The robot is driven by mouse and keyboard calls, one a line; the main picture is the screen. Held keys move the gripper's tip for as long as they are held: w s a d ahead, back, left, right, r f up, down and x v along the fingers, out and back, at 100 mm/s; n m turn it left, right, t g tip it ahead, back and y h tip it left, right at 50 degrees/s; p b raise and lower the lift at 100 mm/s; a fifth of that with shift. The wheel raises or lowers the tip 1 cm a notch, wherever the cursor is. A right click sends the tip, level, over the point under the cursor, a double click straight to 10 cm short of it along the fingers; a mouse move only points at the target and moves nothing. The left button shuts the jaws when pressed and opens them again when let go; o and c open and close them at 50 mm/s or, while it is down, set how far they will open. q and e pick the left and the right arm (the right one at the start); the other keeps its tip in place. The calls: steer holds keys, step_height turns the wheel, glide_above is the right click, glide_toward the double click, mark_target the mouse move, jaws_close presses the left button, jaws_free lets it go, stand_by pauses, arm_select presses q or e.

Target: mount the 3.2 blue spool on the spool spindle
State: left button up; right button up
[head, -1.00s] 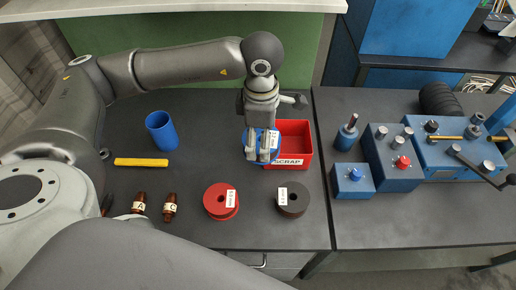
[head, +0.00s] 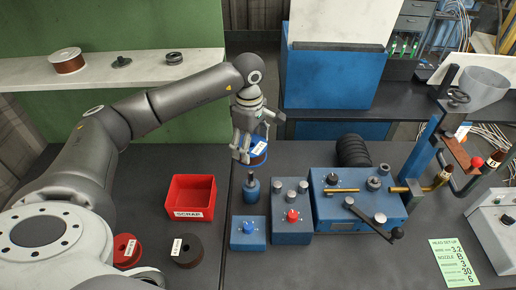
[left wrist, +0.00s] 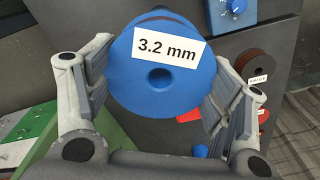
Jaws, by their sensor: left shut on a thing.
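The blue spool (head: 258,151) is held in my left gripper (head: 246,148), above the bench. In the left wrist view the blue spool (left wrist: 161,72) shows its flat face with a "3.2 mm" label and a centre hole, between the two fingers of the gripper (left wrist: 158,100). What I take for the spool spindle (head: 251,188), a short blue base with an upright post, stands on the bench just below the spool in the head view. The spool is apart from it. My right gripper is not in view.
A red scrap bin (head: 190,197), a red spool (head: 126,250) and a dark spool (head: 187,250) lie to the left. Blue control boxes (head: 248,234) and a blue machine (head: 357,198) with a crank stand close right. A shelf (head: 110,73) is behind.

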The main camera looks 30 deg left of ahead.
mark_target(250, 171)
arm_select(q)
steer(key=f+b, duration=0.3)
steer(key=shift+a+f, duration=0.2)
steer(key=shift+f, duration=0.1)
steer(key=shift+f+b, duration=1)
steer(key=shift+f, duration=0.05)
stand_by(0.8)
steer(key=shift+f+b, duration=2.9)
steer(key=shift+f, duration=0.5)
steer(key=o, duration=1.7)
steer(key=shift+s, duration=0.1)
steer(key=shift+c, duration=0.2)
steer(key=shift+o, duration=0.2)
